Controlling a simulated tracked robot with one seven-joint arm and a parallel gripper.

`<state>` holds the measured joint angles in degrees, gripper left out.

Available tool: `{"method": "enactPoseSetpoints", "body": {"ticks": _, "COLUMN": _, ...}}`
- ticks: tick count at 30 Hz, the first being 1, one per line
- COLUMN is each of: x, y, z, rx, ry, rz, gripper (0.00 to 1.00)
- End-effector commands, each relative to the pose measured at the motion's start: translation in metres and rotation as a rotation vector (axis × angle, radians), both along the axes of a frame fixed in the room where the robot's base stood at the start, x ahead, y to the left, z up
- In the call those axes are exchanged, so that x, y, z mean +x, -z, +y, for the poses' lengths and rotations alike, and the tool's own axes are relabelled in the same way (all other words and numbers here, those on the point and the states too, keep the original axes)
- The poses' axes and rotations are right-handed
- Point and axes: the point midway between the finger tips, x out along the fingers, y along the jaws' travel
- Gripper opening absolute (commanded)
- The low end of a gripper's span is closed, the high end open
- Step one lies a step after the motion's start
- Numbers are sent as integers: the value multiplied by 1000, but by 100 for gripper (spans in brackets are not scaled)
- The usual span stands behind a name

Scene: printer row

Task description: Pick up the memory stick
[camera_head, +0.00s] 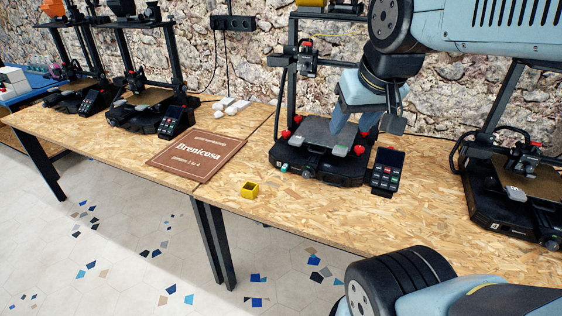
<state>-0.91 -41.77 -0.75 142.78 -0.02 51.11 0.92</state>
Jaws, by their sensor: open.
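I cannot pick out the memory stick for certain. A small teal piece (284,168) at the front left corner of the middle printer (318,168) may be it, but it is too small to tell. My gripper (352,129) is open, with its light blue fingers pointing down over the right part of that printer's grey bed (318,131). Nothing shows between the fingers. The gripper is to the right of the teal piece and higher. The fingers hide part of the bed and the printer's back right.
A keypad with a screen (387,171) stands right of the middle printer. A yellow open box (250,189) and a brown sign (197,155) lie on the chipboard table (330,218). Another printer (515,192) stands at the right, and two more at the left. The table's front is mostly clear.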

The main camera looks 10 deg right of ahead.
Motion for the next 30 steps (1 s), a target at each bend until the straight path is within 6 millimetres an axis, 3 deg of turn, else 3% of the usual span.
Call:
{"method": "enactPoseSetpoints", "body": {"ticks": 14, "x": 106, "y": 36, "z": 7, "rx": 157, "ry": 151, "rz": 113, "gripper": 51}}
{"method": "enactPoseSetpoints", "body": {"ticks": 30, "x": 222, "y": 126, "z": 34, "rx": 169, "ry": 392, "rz": 202, "gripper": 51}}
